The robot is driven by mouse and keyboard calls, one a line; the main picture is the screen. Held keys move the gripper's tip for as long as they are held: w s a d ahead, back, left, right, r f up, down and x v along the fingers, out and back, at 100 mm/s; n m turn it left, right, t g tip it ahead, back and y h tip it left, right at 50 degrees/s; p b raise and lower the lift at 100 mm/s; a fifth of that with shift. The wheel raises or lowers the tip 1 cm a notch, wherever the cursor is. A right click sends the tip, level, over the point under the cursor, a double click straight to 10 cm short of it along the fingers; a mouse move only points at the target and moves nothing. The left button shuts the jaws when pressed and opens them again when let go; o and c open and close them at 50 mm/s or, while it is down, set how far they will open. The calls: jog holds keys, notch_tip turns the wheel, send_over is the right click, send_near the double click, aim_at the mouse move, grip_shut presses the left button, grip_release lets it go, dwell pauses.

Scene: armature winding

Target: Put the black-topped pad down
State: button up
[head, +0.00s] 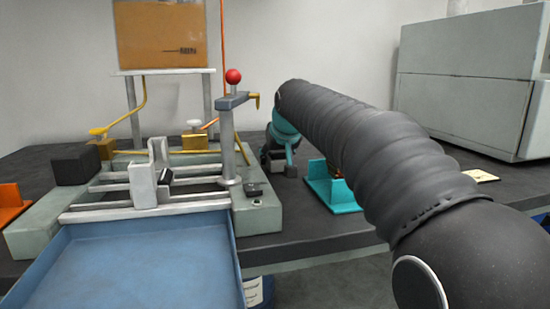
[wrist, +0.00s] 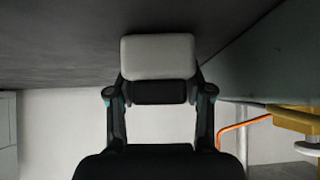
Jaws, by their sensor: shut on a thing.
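The black-topped pad (wrist: 158,57) shows in the wrist view as a pale grey block with a black part along the side nearer my palm. My gripper (wrist: 160,92) is shut on it, one finger at each side. The dark bench top (wrist: 60,40) fills the upper part of that view; I cannot tell whether the pad touches it. In the head view, my gripper (head: 279,160) is small, low over the bench behind the fixture, and partly hidden by my arm; the pad is not clear there.
A grey-green fixture (head: 262,222) with a post and red ball (head: 233,76) stands left of my gripper. A teal stand (head: 330,190) is close on the right. A blue tray (head: 140,265) lies in front; a large grey box (head: 465,85) stands at the right.

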jog(key=shift+f, duration=0.1)
jog(key=o, duration=1.2)
jog(key=shift+o, duration=0.2)
jog(key=shift+s+r, duration=0.1)
jog(key=shift+r, duration=0.15)
jog(key=v, duration=1.1)
jog(key=shift+s+d+r+p, duration=0.15)
jog(key=shift+s+r+p, duration=0.05)
jog(key=shift+s+p, duration=0.1)
